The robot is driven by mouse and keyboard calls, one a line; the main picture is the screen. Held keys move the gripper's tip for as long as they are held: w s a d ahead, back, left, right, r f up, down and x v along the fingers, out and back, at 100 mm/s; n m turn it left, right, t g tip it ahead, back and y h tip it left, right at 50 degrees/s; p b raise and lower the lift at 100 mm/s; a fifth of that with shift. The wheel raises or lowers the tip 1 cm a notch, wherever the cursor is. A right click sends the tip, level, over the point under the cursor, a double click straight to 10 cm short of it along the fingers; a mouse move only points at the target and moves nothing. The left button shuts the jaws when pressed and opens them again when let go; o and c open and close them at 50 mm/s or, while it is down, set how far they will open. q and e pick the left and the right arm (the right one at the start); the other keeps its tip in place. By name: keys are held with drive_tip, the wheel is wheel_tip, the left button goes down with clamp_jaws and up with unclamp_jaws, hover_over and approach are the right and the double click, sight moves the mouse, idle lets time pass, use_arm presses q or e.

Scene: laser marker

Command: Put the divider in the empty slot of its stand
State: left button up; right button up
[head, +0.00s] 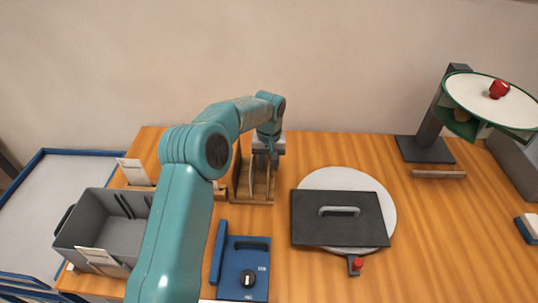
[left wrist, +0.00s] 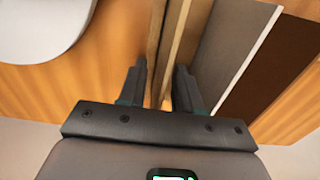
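The wooden stand (head: 253,200) is on the table near the middle, with upright thin boards in it. In the left wrist view, a thin light-wood board (left wrist: 178,38) runs edge-on toward the gap between my fingers. I cannot tell whether it is the divider or a stand wall. My left gripper (head: 272,157) is over the stand, pointing down. Its fingers (left wrist: 162,90) are apart on either side of the board edges, with no clear grip. The arm and gripper hide part of the stand, and the empty slot cannot be made out. My right gripper is not in view.
A white disc (head: 385,193) with a dark lidded plate (head: 340,228) lies right of the stand. A blue box with a knob (head: 245,262) is in front. A grey bin (head: 95,232) is at left.

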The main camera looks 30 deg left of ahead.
use_arm(q)
wheel_tip(320, 180, up, 12)
drive_tip(key=shift+r, duration=0.1)
idle(0.5)
drive_tip(key=shift+s, duration=0.1)
